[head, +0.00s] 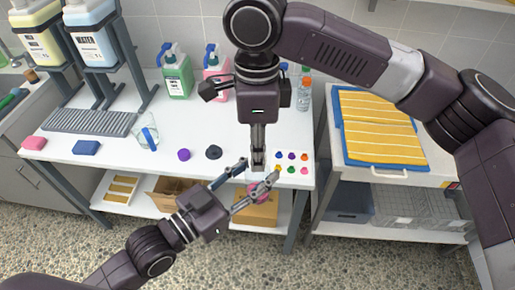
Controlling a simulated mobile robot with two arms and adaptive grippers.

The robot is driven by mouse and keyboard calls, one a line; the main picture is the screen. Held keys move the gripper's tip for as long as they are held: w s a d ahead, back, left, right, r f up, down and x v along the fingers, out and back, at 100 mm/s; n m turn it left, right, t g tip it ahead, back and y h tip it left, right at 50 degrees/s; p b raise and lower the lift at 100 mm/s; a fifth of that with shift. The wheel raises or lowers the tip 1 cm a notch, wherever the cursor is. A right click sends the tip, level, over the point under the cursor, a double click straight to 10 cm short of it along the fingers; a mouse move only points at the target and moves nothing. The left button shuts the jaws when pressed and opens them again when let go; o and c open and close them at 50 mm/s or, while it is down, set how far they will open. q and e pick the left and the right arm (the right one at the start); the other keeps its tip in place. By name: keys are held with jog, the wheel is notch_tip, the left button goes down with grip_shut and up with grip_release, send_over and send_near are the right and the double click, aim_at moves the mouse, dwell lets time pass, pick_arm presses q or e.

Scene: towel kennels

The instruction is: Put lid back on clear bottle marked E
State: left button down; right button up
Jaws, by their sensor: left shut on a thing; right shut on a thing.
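A clear bottle (305,95) stands at the back right of the white table; its marking is too small to read, so I cannot tell if it is E. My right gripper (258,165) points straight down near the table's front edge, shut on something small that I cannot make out. My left gripper (257,181) reaches in from below, its fingers on either side of the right fingertips. A pinkish round thing (257,193) shows between its fingers. A purple lid (184,155) and a black lid (214,152) lie on the table to the left.
Several small coloured pieces (291,156) lie at the table's right front. Green (177,78) and pink (217,70) bottles stand behind. A glass beaker (148,131), pink sponge (34,142) and blue sponge (86,148) are left. Folded yellow towels (385,125) lie right.

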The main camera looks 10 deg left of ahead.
jog(key=o, duration=0.7)
jog(key=shift+c, duration=0.2)
jog(key=shift+r, duration=2.3)
jog(key=shift+n, duration=0.3)
jog(key=shift+c, duration=0.4)
